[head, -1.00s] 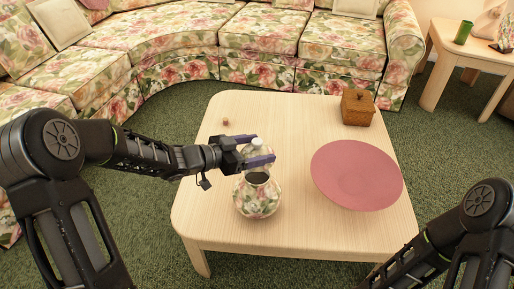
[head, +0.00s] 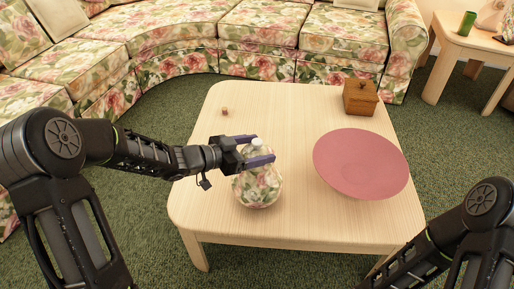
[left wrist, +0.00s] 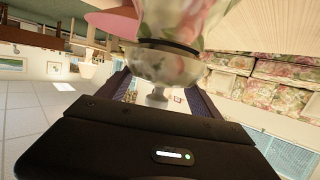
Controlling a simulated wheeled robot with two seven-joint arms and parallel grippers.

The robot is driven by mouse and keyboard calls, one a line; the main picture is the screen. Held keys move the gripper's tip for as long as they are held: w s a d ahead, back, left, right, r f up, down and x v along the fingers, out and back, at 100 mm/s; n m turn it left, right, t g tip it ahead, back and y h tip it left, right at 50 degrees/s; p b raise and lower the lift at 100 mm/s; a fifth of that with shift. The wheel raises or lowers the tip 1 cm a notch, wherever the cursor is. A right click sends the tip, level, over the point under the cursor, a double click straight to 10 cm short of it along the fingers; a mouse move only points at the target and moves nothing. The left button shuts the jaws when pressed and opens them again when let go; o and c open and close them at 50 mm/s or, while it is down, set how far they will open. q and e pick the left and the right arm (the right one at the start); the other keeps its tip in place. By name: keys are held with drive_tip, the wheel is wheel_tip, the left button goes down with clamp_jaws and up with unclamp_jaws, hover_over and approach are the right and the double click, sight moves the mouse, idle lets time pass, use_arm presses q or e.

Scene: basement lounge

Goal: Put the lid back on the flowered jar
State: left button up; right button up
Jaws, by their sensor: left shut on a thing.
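The flowered jar (head: 257,191) stands upright near the left front of the wooden table; it also shows in the left wrist view (left wrist: 190,15). My left gripper (head: 257,150) reaches in from the left and is shut on the flowered lid (head: 257,145), with its pale knob between the fingers. In the left wrist view the lid (left wrist: 168,66) lines up with the jar's mouth, a dark band between them. I cannot tell whether the lid is fully seated. The jar's opening is hidden. My right gripper is out of view; only its arm shows at lower right.
A pink plate (head: 361,163) lies right of the jar on the table (head: 225,224). A brown lidded box (head: 360,98) stands at the back right, and a tiny brown object (head: 225,112) lies at the back left. The table's middle is clear.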

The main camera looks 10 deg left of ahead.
use_arm(q)
drive_tip(key=shift+r+p, duration=0.15)
drive_tip(key=shift+p, duration=0.4)
idle(1.1)
drive_tip(key=shift+f, duration=0.2)
idle(0.8)
drive_tip(key=shift+p, duration=0.4)
idle(0.4)
drive_tip(key=o, duration=1.8)
drive_tip(key=shift+c, duration=0.2)
